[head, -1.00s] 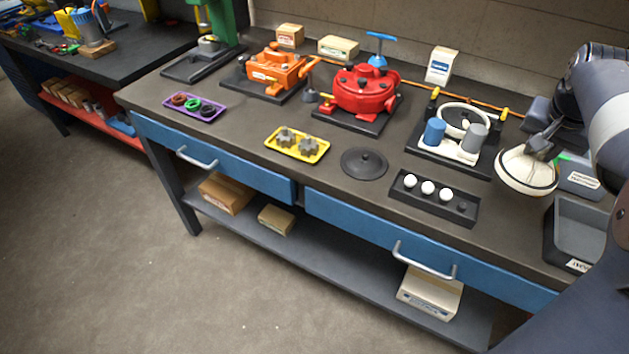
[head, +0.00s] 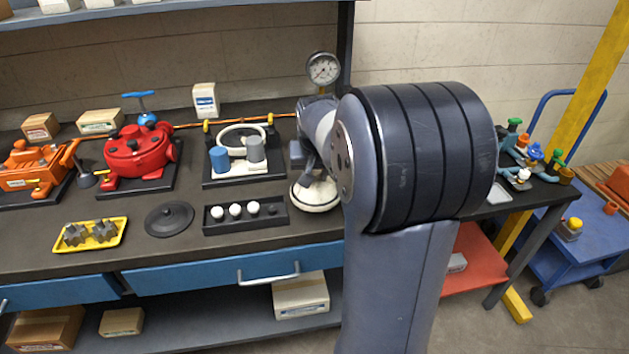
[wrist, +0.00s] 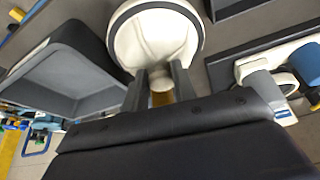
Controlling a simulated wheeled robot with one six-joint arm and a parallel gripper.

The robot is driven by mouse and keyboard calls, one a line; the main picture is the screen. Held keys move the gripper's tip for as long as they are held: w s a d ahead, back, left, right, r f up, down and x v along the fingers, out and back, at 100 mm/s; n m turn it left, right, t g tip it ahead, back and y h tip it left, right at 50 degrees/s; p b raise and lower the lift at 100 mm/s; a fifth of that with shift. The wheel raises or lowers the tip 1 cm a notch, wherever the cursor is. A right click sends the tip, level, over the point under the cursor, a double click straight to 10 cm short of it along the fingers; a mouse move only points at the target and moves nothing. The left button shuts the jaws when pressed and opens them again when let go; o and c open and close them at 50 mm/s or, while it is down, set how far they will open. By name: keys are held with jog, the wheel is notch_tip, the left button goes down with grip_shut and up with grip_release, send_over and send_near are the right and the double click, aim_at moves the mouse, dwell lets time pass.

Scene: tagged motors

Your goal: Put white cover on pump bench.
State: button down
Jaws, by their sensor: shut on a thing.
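The white cover (head: 316,196) is a round shallow dome with a dark rim, at the right part of the dark workbench (head: 130,262), just left of my arm. The wrist view shows the cover (wrist: 152,38) with its knob between the two fingers of my gripper (wrist: 160,84), which is shut on it. In the head view my arm partly hides the gripper. Whether the cover touches the bench top is unclear. An open white ring-shaped pump unit (head: 238,134) with a blue and a grey cylinder stands on a black base left of the cover.
A black tray (head: 246,226) with white balls and a dark round lid (head: 169,219) lie nearby. A red pump (head: 138,158) stands further left. A grey bin (wrist: 75,75) is beside the cover. A bench with coloured valves (head: 528,158) and a blue cart (head: 600,240) stand right.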

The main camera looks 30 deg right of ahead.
jog(key=shift+f, duration=1.2)
jog(key=shift+f, duration=0.1)
jog(key=shift+f, duration=0.15)
jog(key=c, duration=1.1)
grip_release()
jog(key=shift+c, duration=0.2)
jog(key=shift+r, duration=0.25)
jog(key=v, duration=1.2)
jog(key=shift+w, duration=0.1)
